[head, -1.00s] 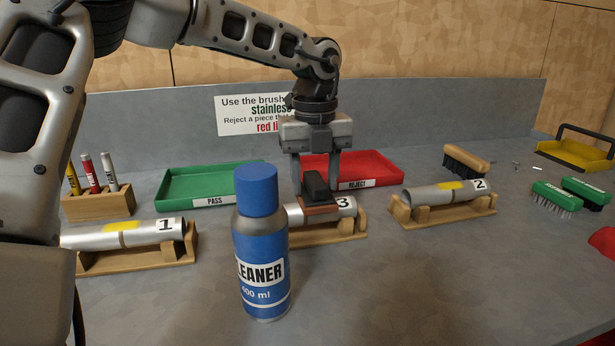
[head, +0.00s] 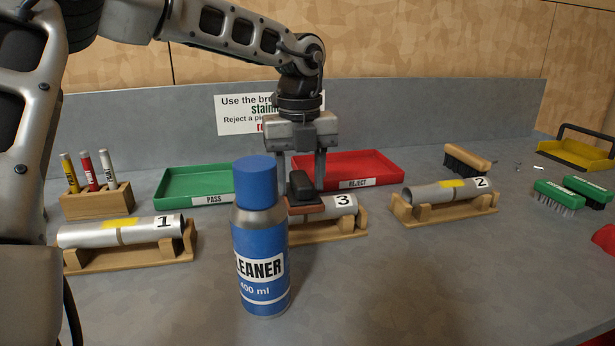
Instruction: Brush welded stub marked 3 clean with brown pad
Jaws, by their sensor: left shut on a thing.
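The welded stub marked 3 (head: 340,203) is a silver tube lying in a wooden cradle (head: 342,228) at the middle of the bench. Its left part is hidden behind the cleaner can and the pad. My left gripper (head: 303,178) points down and is shut on the dark handle of the brown pad (head: 306,206). The pad lies over the top of the stub, left of the number 3, and seems to touch it. My right gripper is not in view.
A blue cleaner can (head: 260,240) stands in front of stub 3. Stub 1 (head: 90,235) and stub 2 (head: 432,195) lie in cradles either side. Green PASS (head: 190,186) and red REJECT (head: 385,165) trays stand behind. Brushes (head: 553,197) lie at right.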

